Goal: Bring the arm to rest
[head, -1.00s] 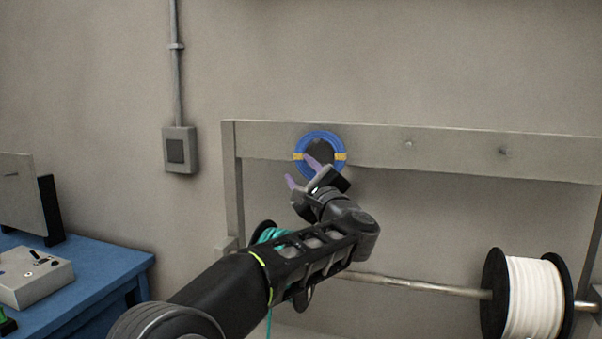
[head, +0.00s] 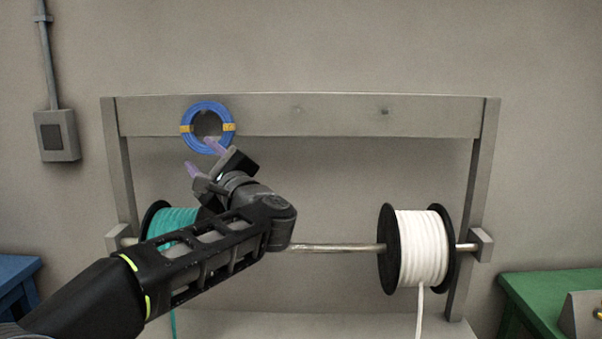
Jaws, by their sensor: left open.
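My left arm comes in from the lower left of the head view, and its left gripper (head: 203,158) is open, with purple fingertips and nothing seen between them. The fingers appear just below and in front of a blue coil (head: 193,113) with yellow bands. The coil hangs against the left part of the grey rack's top board (head: 340,116). One fingertip overlaps the coil's lower edge in the picture; I cannot tell if they touch. My right gripper is not in view.
A teal spool (head: 170,222), partly hidden by my arm, and a white spool (head: 420,248) sit on a metal bar (head: 335,248). Two pegs or holes show on the board. A blue table (head: 15,283) is at left, a green table (head: 550,290) at right.

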